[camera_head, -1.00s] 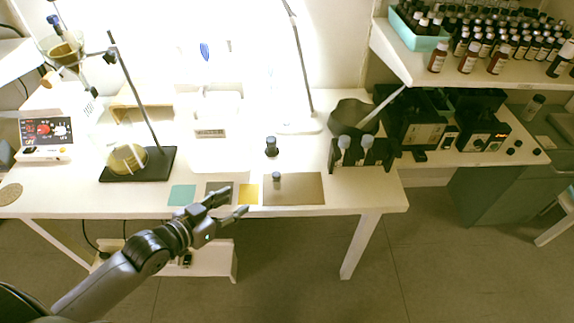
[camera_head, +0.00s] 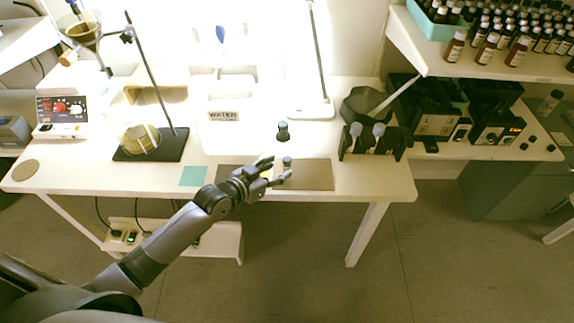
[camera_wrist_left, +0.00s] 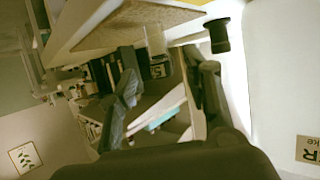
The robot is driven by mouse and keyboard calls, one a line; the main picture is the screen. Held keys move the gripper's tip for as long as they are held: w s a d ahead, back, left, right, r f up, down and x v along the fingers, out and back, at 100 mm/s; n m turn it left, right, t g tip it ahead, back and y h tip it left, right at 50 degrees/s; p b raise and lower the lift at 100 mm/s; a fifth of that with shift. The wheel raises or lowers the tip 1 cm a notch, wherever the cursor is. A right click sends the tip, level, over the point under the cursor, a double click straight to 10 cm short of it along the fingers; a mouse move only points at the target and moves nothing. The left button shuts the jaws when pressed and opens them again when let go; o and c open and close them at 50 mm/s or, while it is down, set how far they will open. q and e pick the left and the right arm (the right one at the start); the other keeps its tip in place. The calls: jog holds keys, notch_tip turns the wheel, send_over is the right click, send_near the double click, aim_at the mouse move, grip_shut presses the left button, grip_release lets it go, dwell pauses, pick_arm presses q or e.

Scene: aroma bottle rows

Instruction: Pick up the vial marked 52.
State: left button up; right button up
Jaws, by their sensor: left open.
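A small vial with a grey-blue cap (camera_head: 287,161) stands on the brown mat (camera_head: 318,178) near the table's front edge. My left gripper (camera_head: 277,170) is open, its fingers pointing right, just beside this vial at the mat's left end. I cannot tell whether either finger touches the vial. My right gripper is not in view.
A dark bottle (camera_head: 283,132) stands behind the mat. A black rack (camera_head: 372,150) with two capped vials is to the right. A retort stand (camera_head: 172,145) stands left. A teal square (camera_head: 193,176) lies at the front edge. Many brown bottles (camera_head: 487,48) fill the upper right shelf.

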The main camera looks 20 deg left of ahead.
aim_at(284, 166)
pick_arm(q)
jog(key=x, duration=0.4)
jog(key=shift+f, duration=0.2)
jog(key=shift+s, duration=0.1)
jog(key=shift+c, duration=0.2)
jog(key=shift+a, duration=0.1)
grip_shut()
